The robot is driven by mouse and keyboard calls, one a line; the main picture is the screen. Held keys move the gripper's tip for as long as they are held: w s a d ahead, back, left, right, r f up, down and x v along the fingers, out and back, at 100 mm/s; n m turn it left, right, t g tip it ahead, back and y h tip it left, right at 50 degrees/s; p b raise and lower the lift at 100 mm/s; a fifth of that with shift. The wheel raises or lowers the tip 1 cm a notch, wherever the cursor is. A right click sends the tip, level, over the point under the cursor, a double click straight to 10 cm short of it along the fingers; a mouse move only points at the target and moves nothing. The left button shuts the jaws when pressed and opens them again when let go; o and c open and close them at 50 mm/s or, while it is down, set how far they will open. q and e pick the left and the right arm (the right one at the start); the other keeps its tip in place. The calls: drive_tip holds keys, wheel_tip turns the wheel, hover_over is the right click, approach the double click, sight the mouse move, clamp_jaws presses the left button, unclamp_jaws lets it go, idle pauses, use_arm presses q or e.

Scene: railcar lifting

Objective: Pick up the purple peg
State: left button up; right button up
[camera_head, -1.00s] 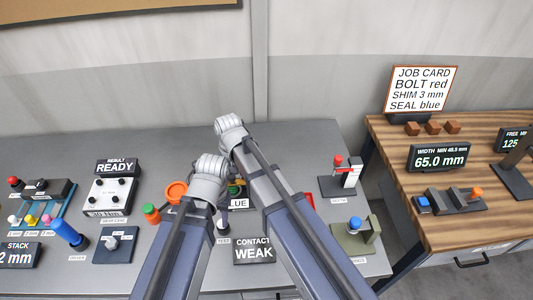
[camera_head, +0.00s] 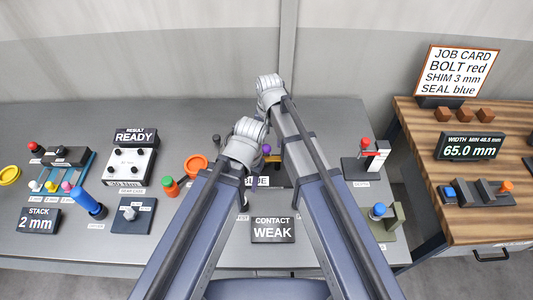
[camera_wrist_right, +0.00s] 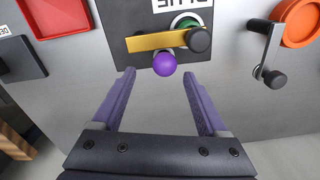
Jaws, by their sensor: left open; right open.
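The purple peg (camera_wrist_right: 165,64) shows its round purple top in the right wrist view, beside a yellow bar on a dark plate. In the head view only a small part of it (camera_head: 267,149) shows, between my two hands. My right gripper (camera_wrist_right: 159,76) is open and empty; its fingers point toward the peg, with the peg's top roughly between and just beyond the tips. In the head view the right hand (camera_head: 271,95) is the upper one.
The dark plate has a yellow bar (camera_wrist_right: 155,42), a black knob (camera_wrist_right: 199,39) and a green ring. An orange dish (camera_wrist_right: 300,22) and a crank lie right of it in the wrist view. A red tray (camera_wrist_right: 52,14) is at left. A CONTACT WEAK display (camera_head: 273,229) stands in front.

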sight(266, 146)
use_arm(q)
drive_tip(key=shift+f, duration=0.1)
wheel_tip(266, 146, down, 5)
drive_tip(key=b, duration=0.5)
use_arm(e)
drive_tip(key=f, duration=0.5)
drive_tip(key=shift+s+a+f, duration=0.1)
drive_tip(key=shift+s+a, duration=0.05)
drive_tip(key=shift+a, duration=0.25)
clamp_jaws()
